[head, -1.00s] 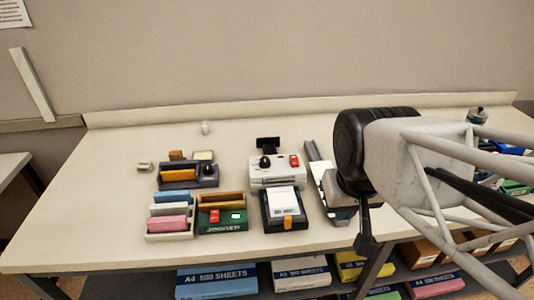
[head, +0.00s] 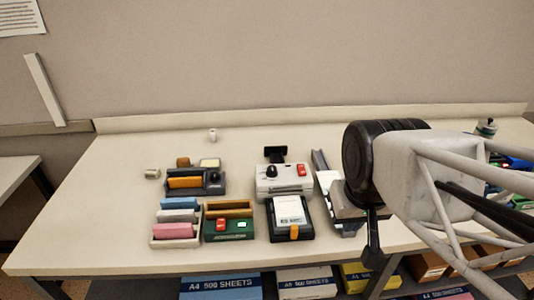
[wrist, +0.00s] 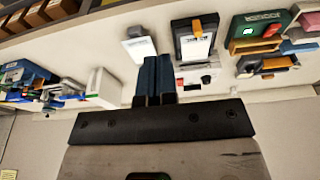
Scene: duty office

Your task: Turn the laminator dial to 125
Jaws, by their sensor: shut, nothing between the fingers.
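The laminator appears to be the white box (head: 284,186) with a front slot, standing mid-bench in the head view. On its top are a black dial (head: 271,170) and a red switch (head: 301,170). The number the dial points to is too small to read. In the wrist view the laminator (wrist: 193,75) is partly hidden behind my fingers. My gripper (head: 372,252) is right of the laminator in the head view, apart from it. Its blue fingers (wrist: 156,78) are shut and empty in the wrist view.
A black tray with a white card (head: 290,212) stands before the laminator. A grey-white device (head: 347,212) is close on its right, near my gripper. A dark organiser (head: 195,187) with a black knob and a green box (head: 229,229) stand left. Free bench lies behind.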

